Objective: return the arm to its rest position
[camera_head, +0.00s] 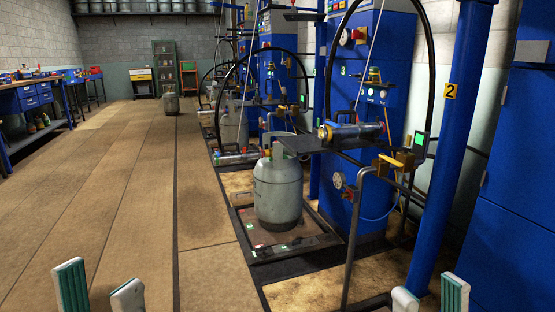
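My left gripper (98,292) shows at the bottom left edge, with two white fingertips, one with a green ribbed pad, spread apart and nothing between them. My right gripper (430,297) shows at the bottom right edge, also with its fingertips apart and empty. Only the fingertips of both are in view; the arms are hidden below the frame. Neither gripper touches anything that I can see. A grey-green gas cylinder (278,192) stands upright on a low floor scale (257,237) ahead, well beyond both grippers.
A blue filling station (372,85) with hoses and a dark shelf (345,142) stands behind the cylinder. A blue post (455,130) and blue cabinet (515,190) rise at the right. Blue workbenches (35,98) line the left.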

